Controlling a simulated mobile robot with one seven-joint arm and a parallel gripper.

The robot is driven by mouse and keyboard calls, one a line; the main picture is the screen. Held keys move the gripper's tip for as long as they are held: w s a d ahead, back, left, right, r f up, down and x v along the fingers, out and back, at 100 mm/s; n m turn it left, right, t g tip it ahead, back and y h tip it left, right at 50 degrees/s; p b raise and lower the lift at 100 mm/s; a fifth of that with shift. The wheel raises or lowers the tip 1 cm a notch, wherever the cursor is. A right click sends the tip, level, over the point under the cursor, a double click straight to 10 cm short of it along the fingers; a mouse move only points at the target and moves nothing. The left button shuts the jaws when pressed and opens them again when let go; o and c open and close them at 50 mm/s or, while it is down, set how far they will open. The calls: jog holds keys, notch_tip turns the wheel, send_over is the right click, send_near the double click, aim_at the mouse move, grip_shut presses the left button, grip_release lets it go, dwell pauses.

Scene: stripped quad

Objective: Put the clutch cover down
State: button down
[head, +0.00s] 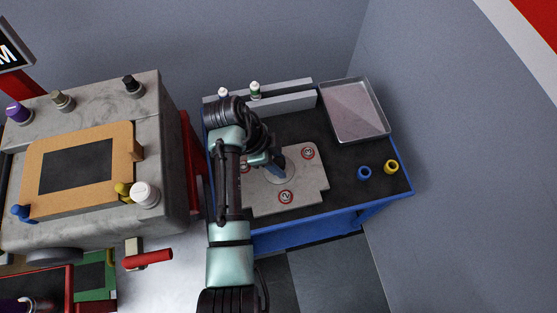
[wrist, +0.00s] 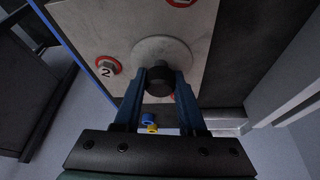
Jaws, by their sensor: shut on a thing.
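The clutch cover (head: 265,200) is a pale grey plate with a round boss in its middle and red-ringed numbered spots. It is over the dark top of the blue bench (head: 400,190), and I cannot tell whether it touches the top. In the wrist view the cover (wrist: 195,45) fills the upper middle, with a black knob (wrist: 159,82) on its boss. My gripper (head: 280,174) is above the boss. Its blue fingers in the wrist view (wrist: 159,88) are shut on the knob. My arm hides the cover's left part in the head view.
A metal tray (head: 355,110) stands at the back right of the bench. A blue ring (head: 364,173) and a yellow ring (head: 391,167) lie at the right front. Grey bars (head: 290,93) and small white-topped bottles line the back. A grey block with an orange frame (head: 45,150) stands left.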

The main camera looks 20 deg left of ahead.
jog(key=shift+c, duration=2.4)
grip_release()
jog(key=p+v, duration=0.2)
jog(key=v, duration=1)
